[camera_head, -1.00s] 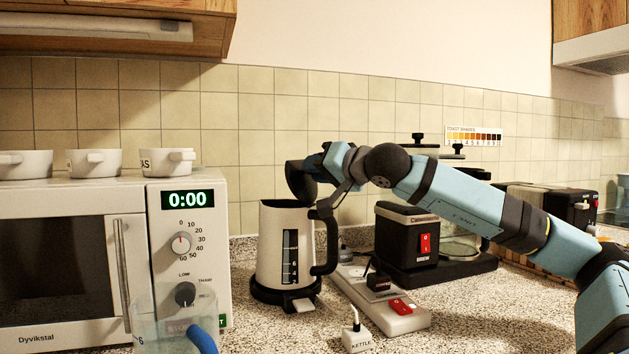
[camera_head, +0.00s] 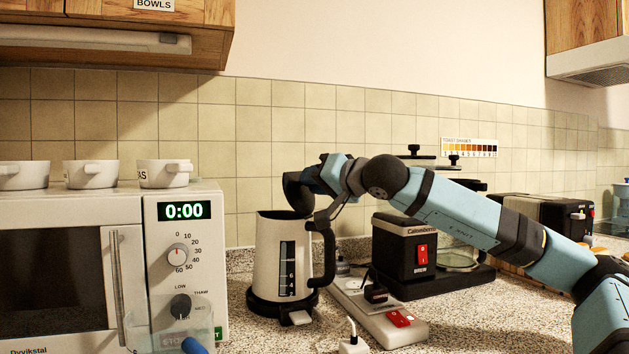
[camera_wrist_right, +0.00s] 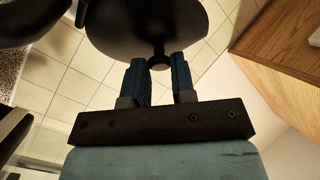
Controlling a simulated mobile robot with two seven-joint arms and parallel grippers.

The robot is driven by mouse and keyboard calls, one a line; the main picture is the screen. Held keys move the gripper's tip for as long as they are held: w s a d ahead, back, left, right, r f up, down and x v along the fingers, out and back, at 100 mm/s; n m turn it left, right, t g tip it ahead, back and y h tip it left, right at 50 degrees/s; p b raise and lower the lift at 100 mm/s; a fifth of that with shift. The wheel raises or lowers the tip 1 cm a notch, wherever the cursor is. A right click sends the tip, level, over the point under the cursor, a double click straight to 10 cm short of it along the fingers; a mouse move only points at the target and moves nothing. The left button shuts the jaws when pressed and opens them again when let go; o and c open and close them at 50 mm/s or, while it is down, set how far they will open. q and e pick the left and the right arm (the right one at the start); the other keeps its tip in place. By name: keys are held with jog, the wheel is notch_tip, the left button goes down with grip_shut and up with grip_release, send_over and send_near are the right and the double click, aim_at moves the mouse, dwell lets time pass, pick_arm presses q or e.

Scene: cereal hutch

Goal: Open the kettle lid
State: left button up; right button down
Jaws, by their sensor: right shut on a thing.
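The white kettle (camera_head: 274,258) with a black handle and a dark level window stands upright on its black base (camera_head: 282,305). Its black round lid (camera_head: 297,191) is raised and steeply tilted above the rim near the handle side. My right gripper (camera_head: 322,182) is shut on the lid's knob. In the right wrist view the knob (camera_wrist_right: 159,57) sits between the blue fingers of my right gripper (camera_wrist_right: 160,72), with the dark lid (camera_wrist_right: 150,25) beyond. The lid's join to the kettle is not clear. My left gripper is not in view.
A microwave (camera_head: 70,260) with several white cups on top stands left. A power strip (camera_head: 385,325) and a black coffee maker (camera_head: 405,255) stand right of the kettle. A clear container (camera_head: 168,325) is at the bottom left. A toaster (camera_head: 550,213) is farther right.

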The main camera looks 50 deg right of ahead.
jog(key=shift+f, duration=0.25)
